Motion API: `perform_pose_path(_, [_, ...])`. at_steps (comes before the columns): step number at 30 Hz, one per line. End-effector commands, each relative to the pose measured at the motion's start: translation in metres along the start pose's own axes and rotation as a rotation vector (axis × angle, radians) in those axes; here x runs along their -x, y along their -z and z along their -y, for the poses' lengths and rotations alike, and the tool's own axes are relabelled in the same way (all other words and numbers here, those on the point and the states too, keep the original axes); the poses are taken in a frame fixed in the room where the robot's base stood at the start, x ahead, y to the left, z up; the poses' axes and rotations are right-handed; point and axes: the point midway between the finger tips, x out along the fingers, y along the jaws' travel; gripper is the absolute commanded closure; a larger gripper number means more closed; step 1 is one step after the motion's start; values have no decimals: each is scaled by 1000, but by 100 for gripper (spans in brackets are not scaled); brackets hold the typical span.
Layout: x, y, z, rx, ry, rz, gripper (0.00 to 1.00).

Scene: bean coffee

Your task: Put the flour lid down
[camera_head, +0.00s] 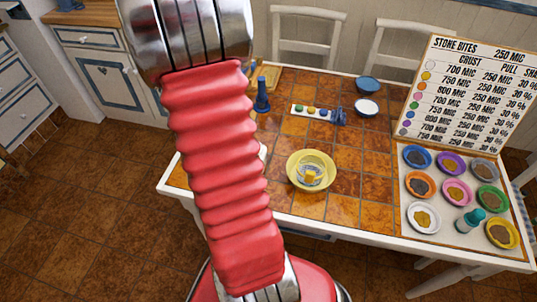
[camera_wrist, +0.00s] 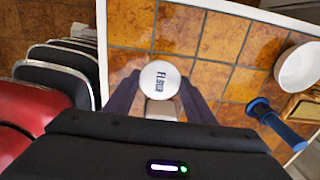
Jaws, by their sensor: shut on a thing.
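The flour lid (camera_wrist: 160,76) is a round white disc with dark "FLOUR" lettering, in the middle of the wrist view. My gripper (camera_wrist: 158,88) is shut on it, with one dark finger at each side. A pale block (camera_wrist: 162,109) shows just below the lid between the fingers; I cannot tell what it is. Tiled tabletop lies beyond the lid, and I cannot tell the gap between them. In the head view my red arm crosses the left part of the table (camera_head: 345,212), and the gripper and lid are hidden.
A white bowl (camera_wrist: 298,67) and a blue handled tool (camera_wrist: 275,122) lie to the right in the wrist view. In the head view a yellow dish (camera_head: 328,183) holds a glass cup. A menu board (camera_head: 465,95) and colored bowls stand right. Bare tiles surround the yellow dish.

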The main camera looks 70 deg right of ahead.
Motion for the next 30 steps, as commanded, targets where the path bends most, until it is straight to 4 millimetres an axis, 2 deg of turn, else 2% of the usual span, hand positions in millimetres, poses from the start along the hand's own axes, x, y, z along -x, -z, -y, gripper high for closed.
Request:
perform_pose_path(5, [-5,0,0,1,-1,-1,72])
perform_pose_path(16, [-58,0,0,1,-3,-2,72])
perform_pose_path(30, [-68,0,0,1,-1,-1,72])
